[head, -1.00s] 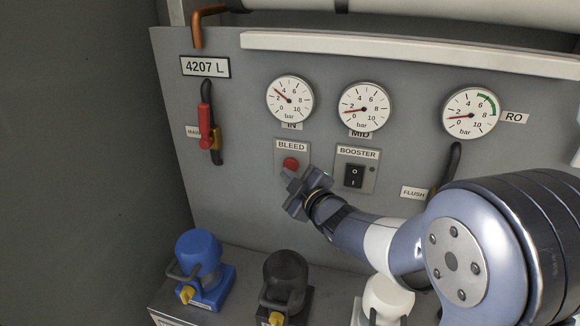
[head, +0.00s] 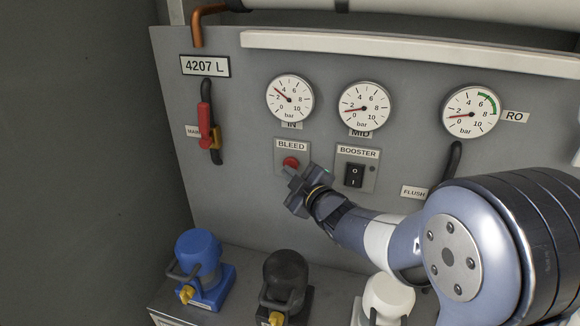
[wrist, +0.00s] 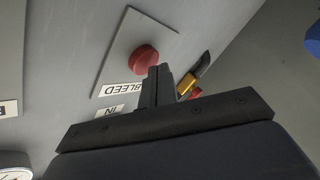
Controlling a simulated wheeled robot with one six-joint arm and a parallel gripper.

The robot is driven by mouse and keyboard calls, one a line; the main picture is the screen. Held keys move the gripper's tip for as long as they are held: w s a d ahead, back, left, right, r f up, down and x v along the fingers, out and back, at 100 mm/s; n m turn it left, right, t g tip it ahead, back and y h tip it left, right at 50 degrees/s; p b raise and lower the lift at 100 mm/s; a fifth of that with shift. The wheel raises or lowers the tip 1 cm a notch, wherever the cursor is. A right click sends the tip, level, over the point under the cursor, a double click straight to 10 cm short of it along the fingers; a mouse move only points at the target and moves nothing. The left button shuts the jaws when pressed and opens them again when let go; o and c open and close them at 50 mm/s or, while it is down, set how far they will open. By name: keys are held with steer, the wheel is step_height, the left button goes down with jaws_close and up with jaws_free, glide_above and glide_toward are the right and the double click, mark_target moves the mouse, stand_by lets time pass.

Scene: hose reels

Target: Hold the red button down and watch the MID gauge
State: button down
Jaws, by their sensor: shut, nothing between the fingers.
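The red button (head: 290,162) sits on a small plate under the BLEED label, and it also shows in the wrist view (wrist: 144,59). My gripper (head: 288,172) is shut and empty, its tips close to the lower edge of the button in the head view. In the wrist view the shut fingers (wrist: 157,72) end right beside the button; I cannot tell whether they touch it. The MID gauge (head: 364,108) is fully visible in the head view, its needle pointing left, a little below the 2 mark.
The IN gauge (head: 290,99) and RO gauge (head: 471,112) flank the MID gauge. The BOOSTER switch (head: 354,176) is right of the button. The red-handled MAIN valve (head: 206,127) is at left. Blue (head: 199,262) and black (head: 287,280) housings stand below on a ledge.

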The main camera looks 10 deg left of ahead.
steer(key=shift+w+d, duration=0.1)
steer(key=shift+w, duration=0.4)
stand_by(2.7)
stand_by(0.4)
steer(key=shift+s+b, duration=0.6)
steer(key=shift+s, duration=0.35)
steer(key=s+b, duration=0.1)
steer(key=s, duration=0.1)
steer(key=s+a+b, duration=0.1)
steer(key=s+b, duration=0.1)
steer(key=s, duration=0.1)
steer(key=shift+w, duration=0.1)
